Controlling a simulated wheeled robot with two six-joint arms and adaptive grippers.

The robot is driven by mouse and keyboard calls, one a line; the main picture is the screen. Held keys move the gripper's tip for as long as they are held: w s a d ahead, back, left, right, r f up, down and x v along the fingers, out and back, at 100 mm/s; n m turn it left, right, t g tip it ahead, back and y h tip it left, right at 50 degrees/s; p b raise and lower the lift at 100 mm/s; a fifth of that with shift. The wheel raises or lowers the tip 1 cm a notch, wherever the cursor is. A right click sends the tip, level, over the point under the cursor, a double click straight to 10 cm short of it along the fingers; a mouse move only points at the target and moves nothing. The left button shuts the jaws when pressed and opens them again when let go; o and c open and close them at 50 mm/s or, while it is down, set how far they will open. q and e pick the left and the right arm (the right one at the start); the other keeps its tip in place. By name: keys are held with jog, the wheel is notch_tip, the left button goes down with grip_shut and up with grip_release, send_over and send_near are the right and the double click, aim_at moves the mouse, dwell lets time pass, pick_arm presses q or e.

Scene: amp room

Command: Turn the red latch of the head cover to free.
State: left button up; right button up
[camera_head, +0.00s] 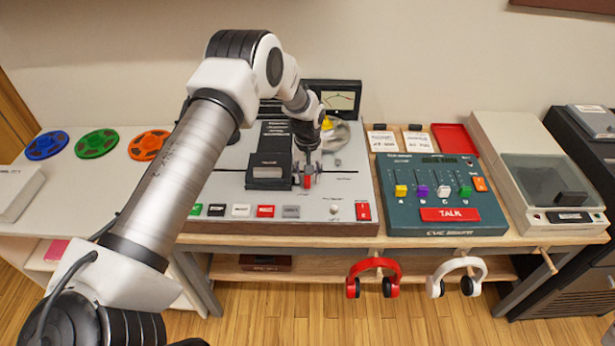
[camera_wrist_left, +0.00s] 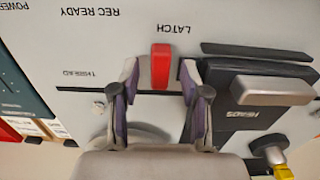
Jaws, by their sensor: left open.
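The red latch (camera_wrist_left: 160,66) sits on the pale deck panel beside the printed word LATCH. In the left wrist view it stands between the two fingers of my open left gripper (camera_wrist_left: 160,82), with gaps on both sides. The latch also shows in the head view (camera_head: 307,181), just below my left gripper (camera_head: 307,165). The black head cover (camera_head: 268,172), marked HEADS, is right beside the latch. It looks closed and also fills the right of the left wrist view (camera_wrist_left: 255,110). My right gripper is in neither view.
A row of coloured buttons (camera_head: 265,211) runs along the deck's front edge. A teal mixer (camera_head: 400,215) with sliders stands to the right, then a turntable-like unit (camera_head: 550,185). Coloured reels (camera_head: 97,143) lie at the left. Headphones (camera_head: 373,270) hang below the table's front edge.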

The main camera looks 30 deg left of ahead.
aim_at(307, 178)
pick_arm(q)
notch_tip(307, 178, up, 11)
dwell(0.6)
